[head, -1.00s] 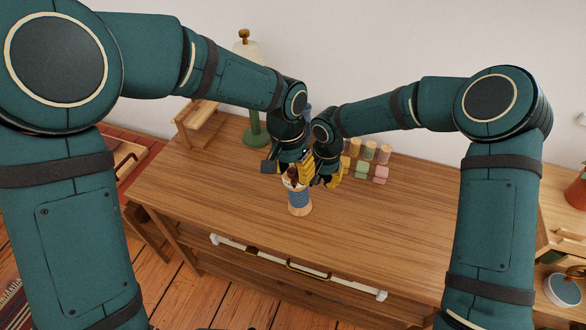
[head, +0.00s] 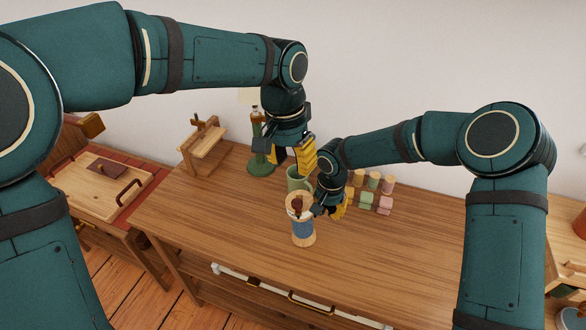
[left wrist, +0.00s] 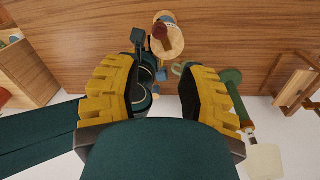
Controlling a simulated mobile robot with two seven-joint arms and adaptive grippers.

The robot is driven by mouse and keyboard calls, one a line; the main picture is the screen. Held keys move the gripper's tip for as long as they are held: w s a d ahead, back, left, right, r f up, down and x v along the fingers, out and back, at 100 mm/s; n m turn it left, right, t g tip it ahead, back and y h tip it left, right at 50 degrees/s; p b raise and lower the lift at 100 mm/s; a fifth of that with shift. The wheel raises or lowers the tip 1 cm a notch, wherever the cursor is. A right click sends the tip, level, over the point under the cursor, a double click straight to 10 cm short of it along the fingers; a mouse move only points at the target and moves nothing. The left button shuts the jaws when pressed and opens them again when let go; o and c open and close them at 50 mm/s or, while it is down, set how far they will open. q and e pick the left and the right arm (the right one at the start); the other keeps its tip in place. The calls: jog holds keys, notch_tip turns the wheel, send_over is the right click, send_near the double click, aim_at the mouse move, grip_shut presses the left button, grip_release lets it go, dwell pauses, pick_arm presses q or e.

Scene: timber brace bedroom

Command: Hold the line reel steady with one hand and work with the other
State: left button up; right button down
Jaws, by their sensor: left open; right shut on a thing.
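The line reel (head: 303,229) stands upright on the wooden table, with pale wooden ends, a blue wound middle and a dark brown piece at its top. In the left wrist view its round wooden end (left wrist: 174,45) shows at the top. My right gripper (head: 318,210) is at the reel's upper right side, shut on the reel; its fingertips are partly hidden. My left gripper (head: 294,168) is open and empty, with yellow fingers, above and behind the reel, apart from it. Its two fingers also show in the left wrist view (left wrist: 160,95).
A green mug (head: 296,181) stands behind the reel, under my left gripper. The table's front (head: 375,255) is clear.

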aim_at(297, 201)
pick_arm(q)
jog(key=shift+o, duration=1.4)
jog(key=f+m, duration=0.4)
jog(key=m, duration=0.2)
jog(key=f+m, duration=0.4)
jog(key=m, duration=0.1)
jog(key=d+f+m, duration=0.1)
jog(key=f+m, duration=0.3)
jog(key=m, duration=0.2)
jog(key=shift+s+m+t+y, duration=0.2)
jog(key=shift+m+t+y, duration=0.1)
jog(key=shift+y, duration=0.1)
grip_shut()
